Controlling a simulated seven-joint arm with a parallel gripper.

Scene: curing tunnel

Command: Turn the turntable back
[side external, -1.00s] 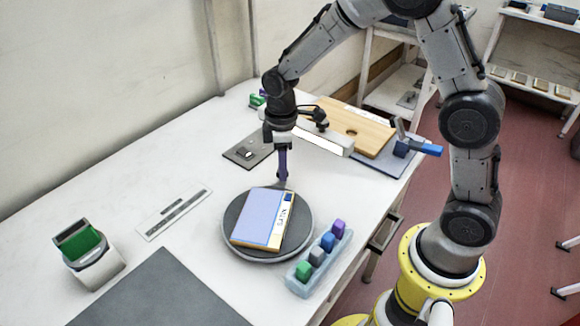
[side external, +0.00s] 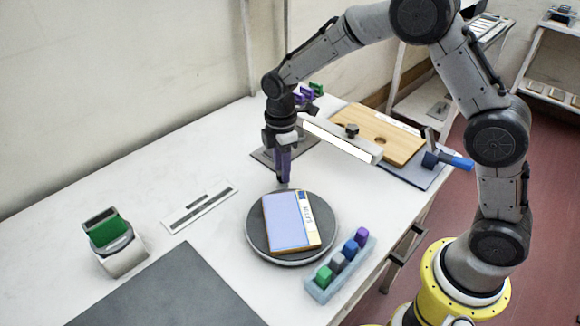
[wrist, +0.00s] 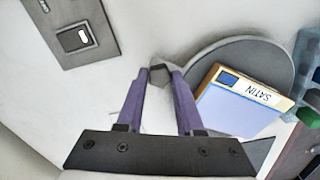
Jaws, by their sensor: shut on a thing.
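The round grey turntable (side external: 258,242) lies flat on the white bench and carries a lilac box (side external: 288,222) with a cream edge. In the wrist view the edge reads SATIN (wrist: 258,92). My gripper (side external: 283,182) points down at the turntable's far rim, just left of the box's top end in the side view. Its purple fingers (wrist: 160,73) are shut on a small grey peg (wrist: 160,70) that appears to stand at the turntable's rim. The fingers hide much of the peg, and its join to the turntable is not clear.
A pale blue rack (side external: 340,271) of coloured blocks stands close at the turntable's right. A flat scale plate (side external: 199,206), a green-topped dispenser (side external: 112,240) and a dark mat (side external: 165,290) lie left. Behind are a grey plate (side external: 262,156) and wooden board (side external: 400,148).

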